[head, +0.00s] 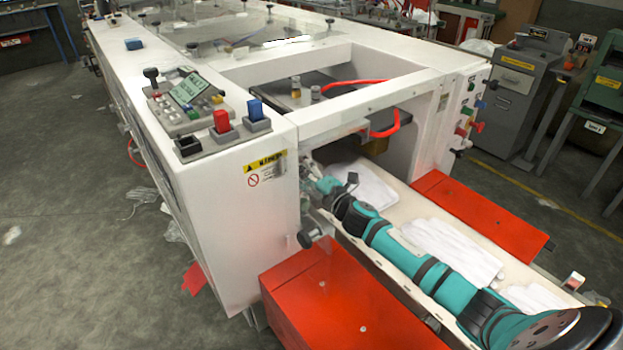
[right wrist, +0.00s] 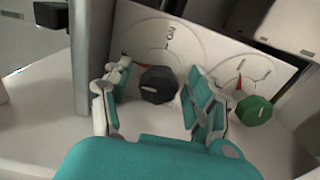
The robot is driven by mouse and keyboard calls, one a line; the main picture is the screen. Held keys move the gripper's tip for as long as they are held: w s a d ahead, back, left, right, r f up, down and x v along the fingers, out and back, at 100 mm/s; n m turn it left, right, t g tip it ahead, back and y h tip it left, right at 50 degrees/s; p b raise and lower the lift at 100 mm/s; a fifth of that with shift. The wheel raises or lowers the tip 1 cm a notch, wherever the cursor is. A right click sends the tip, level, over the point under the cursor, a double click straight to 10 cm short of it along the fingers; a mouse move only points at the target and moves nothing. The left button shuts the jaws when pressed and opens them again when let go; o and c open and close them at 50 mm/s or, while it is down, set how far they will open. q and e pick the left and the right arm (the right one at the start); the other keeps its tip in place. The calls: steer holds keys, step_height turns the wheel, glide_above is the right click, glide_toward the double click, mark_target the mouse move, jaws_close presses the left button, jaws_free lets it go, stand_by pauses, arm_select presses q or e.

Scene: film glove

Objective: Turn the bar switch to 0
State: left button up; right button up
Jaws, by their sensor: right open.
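In the right wrist view, a black round knob (right wrist: 158,86) with a pale line on its face stands in front of a white dial plate (right wrist: 150,35). The dial has a curved scale, a red mark at its left and small lettering near its top that I cannot read surely. My right gripper (right wrist: 157,78) is open, one finger on each side of the black knob, with visible gaps. In the head view, my right gripper (head: 322,184) is at the inner side of the white machine, and the knob there is hidden. My left gripper is not in view.
A green knob (right wrist: 254,110) with its own dial is just right of my right finger. A grey upright post (right wrist: 82,55) stands at left. In the head view, a control panel (head: 187,97) and red and blue switches (head: 222,121) sit on the white machine (head: 215,200); red blocks (head: 340,300) flank my arm.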

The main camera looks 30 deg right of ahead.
steer(key=s+d, duration=0.1)
steer(key=s, duration=1)
steer(key=shift+s+d, duration=0.25)
steer(key=shift+d, duration=0.05)
steer(key=shift+f, duration=0.1)
